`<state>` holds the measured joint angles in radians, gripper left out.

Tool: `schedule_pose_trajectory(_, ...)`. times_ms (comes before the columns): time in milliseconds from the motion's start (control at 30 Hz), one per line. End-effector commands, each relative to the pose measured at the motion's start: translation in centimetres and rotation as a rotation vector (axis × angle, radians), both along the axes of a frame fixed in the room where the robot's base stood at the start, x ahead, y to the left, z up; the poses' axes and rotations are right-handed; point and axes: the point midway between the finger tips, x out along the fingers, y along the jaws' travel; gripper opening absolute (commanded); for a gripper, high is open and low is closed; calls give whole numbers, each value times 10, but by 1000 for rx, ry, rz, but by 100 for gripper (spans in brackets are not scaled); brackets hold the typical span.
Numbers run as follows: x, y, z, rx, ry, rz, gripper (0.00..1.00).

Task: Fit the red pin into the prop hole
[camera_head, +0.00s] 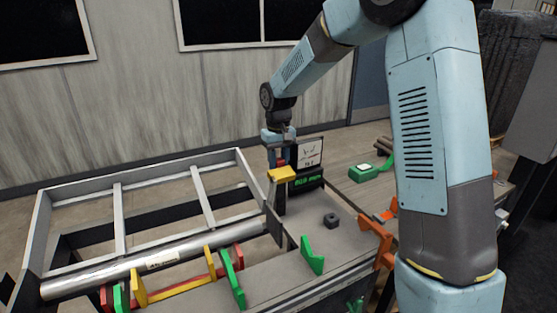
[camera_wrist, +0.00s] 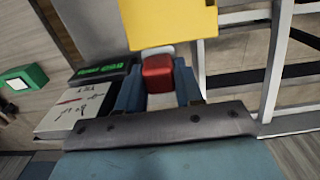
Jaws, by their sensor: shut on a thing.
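The red pin (camera_wrist: 158,72) sits between the two blue fingers of my gripper (camera_head: 280,161), which is shut on it. A small red patch of it shows between the fingers in the head view. A yellow block (camera_head: 282,174) is directly below the fingertips, and it fills the top middle of the wrist view (camera_wrist: 168,22). It may be the prop, but no hole is visible. I cannot tell whether the pin's far end touches the yellow block or enters it.
A grey frame (camera_head: 118,215) with a long metal cylinder (camera_head: 160,262) lies at left. Green brackets (camera_head: 312,256), a dark nut-like block (camera_head: 331,220) and an orange bracket (camera_head: 378,240) stand on the bench to the right.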

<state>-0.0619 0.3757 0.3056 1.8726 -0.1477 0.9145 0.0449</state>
Motion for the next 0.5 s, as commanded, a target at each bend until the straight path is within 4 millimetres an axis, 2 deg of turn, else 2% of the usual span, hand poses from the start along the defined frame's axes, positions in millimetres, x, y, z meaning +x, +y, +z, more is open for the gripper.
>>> schedule_pose_trajectory(233,0,0,-5,0,0,0,0)
schedule_pose_trajectory(267,0,0,-5,0,-1,0,37)
schedule_pose_trajectory(500,0,0,-5,0,-1,0,60)
